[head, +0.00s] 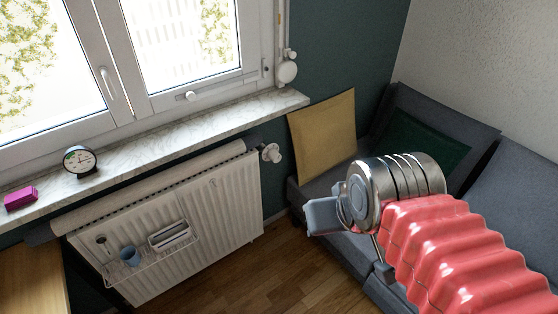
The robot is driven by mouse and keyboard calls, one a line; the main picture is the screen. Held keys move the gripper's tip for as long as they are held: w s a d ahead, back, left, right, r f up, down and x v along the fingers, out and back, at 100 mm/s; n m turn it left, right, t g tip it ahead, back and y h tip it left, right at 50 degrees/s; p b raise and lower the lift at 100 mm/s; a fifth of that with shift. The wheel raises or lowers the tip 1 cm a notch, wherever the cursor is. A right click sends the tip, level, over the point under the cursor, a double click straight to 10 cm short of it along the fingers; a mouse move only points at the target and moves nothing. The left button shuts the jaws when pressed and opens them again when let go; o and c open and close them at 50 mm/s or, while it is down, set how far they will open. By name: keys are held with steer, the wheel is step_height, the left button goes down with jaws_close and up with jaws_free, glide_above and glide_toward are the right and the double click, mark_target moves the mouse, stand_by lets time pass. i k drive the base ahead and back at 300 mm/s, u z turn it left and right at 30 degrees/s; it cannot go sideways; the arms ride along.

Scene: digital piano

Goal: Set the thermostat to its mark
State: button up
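The thermostat (271,153) is a small white radiator knob at the upper right end of the white radiator (240,195), below the windowsill. It is too small here for me to make out a mark or its setting. My gripper (322,216) is at the right, in front of the grey sofa, lower in the picture than the thermostat and apart from it. Its grey-blue fingers point left; I cannot tell whether they are apart or together. I see nothing held in it.
A wire rack (150,262) with a blue cup (130,255) hangs on the radiator. A round dial gauge (80,161) and a magenta object (20,198) stand on the marble sill (180,135). A yellow cushion (322,137) leans beside the thermostat. Wooden floor (265,265) lies open below.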

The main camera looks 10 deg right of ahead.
mark_target(273, 155)
steer(key=z, duration=0.05)
steer(key=k, duration=0.6)
steer(key=u, duration=0.2)
steer(key=i, duration=0.7)
steer(key=u, duration=0.55)
steer(key=i, duration=0.8)
steer(key=u, duration=0.15)
